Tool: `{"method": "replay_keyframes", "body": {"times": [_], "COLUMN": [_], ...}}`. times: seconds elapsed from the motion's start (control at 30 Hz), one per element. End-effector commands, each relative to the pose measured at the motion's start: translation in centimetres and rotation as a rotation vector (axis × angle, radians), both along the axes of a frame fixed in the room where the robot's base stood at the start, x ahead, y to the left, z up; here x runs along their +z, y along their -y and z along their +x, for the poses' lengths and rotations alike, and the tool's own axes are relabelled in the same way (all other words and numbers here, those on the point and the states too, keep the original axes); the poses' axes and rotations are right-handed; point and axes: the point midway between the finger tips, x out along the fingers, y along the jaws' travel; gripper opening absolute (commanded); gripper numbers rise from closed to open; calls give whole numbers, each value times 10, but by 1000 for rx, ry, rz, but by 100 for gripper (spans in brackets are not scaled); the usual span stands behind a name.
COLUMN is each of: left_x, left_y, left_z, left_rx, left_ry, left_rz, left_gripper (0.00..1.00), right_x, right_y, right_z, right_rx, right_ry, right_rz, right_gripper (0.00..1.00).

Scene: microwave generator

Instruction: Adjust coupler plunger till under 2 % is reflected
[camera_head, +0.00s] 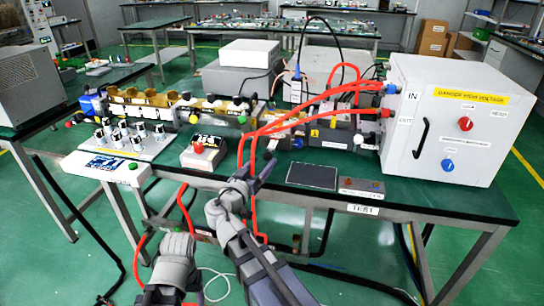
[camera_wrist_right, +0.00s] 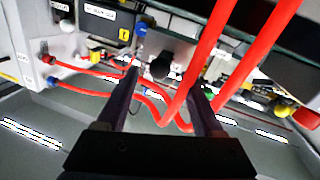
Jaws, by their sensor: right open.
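A waveguide line with brass sections (camera_head: 150,100) and several small knobs runs along the back of the bench. I cannot tell which knob is the coupler plunger. My right gripper (camera_head: 257,166) is open and empty in front of the line, close to the hanging red cables (camera_head: 254,150). In the right wrist view its fingers (camera_wrist_right: 165,85) point toward the line, with red cables (camera_wrist_right: 215,45) crossing near them. My left gripper (camera_head: 178,248) is low, in front of the bench edge; its jaws are not clear. No readable reflected-power figure shows.
A white high-voltage cabinet (camera_head: 443,120) stands on the right of the bench, with thick red cables at its left side.

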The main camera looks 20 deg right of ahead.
Motion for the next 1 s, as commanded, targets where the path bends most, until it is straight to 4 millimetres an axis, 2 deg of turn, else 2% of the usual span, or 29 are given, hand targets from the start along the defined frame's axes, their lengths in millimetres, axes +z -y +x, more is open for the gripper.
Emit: {"method": "replay_keyframes", "body": {"times": [0.5,0.93,1.0], "left_x": [0,0,0], "left_y": [0,0,0], "left_z": [0,0,0], "left_rx": [0,0,0], "left_ry": [0,0,0], "left_rz": [0,0,0], "left_gripper": [71,71,71], "right_x": [0,0,0], "right_y": [48,55,55], "right_z": [48,53,53], "right_rx": [-4,-2,-2], "right_ry": [-3,-3,-3], "right_rz": [0,1,1], "right_gripper": [68,68,63]}}
